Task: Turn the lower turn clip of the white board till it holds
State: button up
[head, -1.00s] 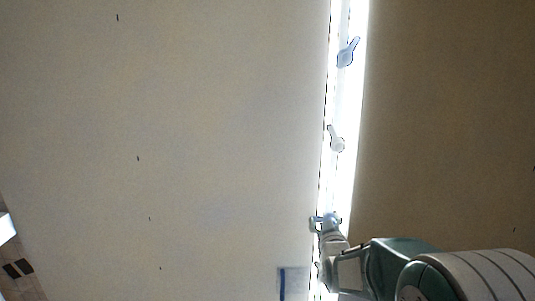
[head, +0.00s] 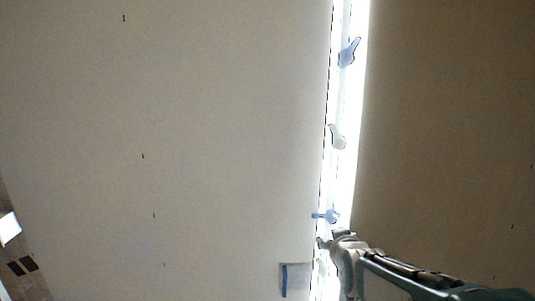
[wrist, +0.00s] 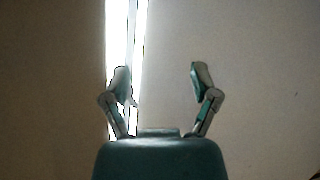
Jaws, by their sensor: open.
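The white board (head: 200,130) is the large pale panel filling the left of the head view. Its right edge meets a bright white strip with clips on it. The lower turn clip (head: 328,216) is blue and lies sideways, its thin end pointing left to the board's edge and seeming to overlap it. My gripper (head: 333,238) is just below this clip, apparently apart from it. In the wrist view my gripper (wrist: 160,72) is open, with nothing between its fingers. The left finger is in front of the bright strip; the clip cannot be made out there.
A blue upper clip (head: 348,52) points up and right. A pale middle clip (head: 337,137) tilts up and left. A pale square with a blue bar (head: 294,280) is on the board's lower right. A plain brown surface (head: 445,120) fills the right.

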jog(key=s+f+m+g, duration=0.2)
jog(key=s+g, duration=0.5)
jog(key=s, duration=1.9)
jog(key=shift+s+d+f+g, duration=0.25)
jog(key=shift+s+f+g, duration=0.15)
jog(key=shift+f, duration=0.15)
jog(key=shift+w, duration=0.1)
